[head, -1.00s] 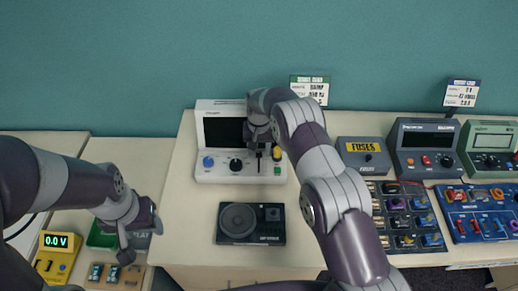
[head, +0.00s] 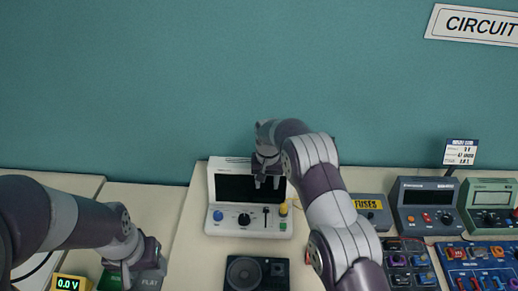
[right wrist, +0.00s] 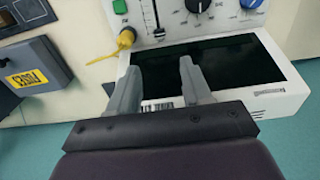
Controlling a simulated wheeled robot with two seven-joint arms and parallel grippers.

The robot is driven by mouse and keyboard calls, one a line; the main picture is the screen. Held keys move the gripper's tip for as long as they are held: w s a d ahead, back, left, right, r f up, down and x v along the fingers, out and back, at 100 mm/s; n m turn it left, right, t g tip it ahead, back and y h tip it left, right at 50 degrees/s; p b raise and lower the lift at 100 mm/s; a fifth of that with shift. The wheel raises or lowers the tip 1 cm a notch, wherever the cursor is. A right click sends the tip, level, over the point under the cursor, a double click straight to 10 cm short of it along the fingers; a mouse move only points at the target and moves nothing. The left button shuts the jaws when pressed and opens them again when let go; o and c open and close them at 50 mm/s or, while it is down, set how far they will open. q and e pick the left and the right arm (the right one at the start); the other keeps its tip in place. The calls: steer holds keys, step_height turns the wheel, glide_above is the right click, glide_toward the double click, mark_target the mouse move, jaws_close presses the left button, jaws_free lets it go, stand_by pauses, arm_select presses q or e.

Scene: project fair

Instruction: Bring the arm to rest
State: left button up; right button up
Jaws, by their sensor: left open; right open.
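My right gripper (head: 269,181) is open and empty in front of the dark screen of a white instrument (head: 222,226) with a blue knob, a black dial and a slider. In the right wrist view its two fingers (right wrist: 166,85) stand apart over the instrument's screen (right wrist: 235,62), with nothing between them.
A dark speaker box (head: 257,272) lies in front of the instrument. A grey FUSES box (head: 372,210), meters (head: 425,205) and a blue component board (head: 480,265) stand to the right. A yellow 0.0 V meter (head: 72,283) is at lower left. The teal wall rises behind.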

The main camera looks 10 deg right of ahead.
steer(key=s+d+n+b, duration=0.1)
steer(key=s+d+b, duration=0.1)
steer(key=s, duration=0.8)
steer(key=s+d+r+t+b, duration=0.1)
steer(key=s+b, duration=0.4)
steer(key=s, duration=0.5)
steer(key=s+d+n+b, duration=0.1)
steer(key=s+d+b, duration=0.2)
steer(key=s, duration=0.7)
steer(key=shift+s+r+n+b, duration=0.3)
steer(key=shift+s+b, duration=0.05)
steer(key=shift+b, duration=0.35)
steer(key=shift+s, duration=0.15)
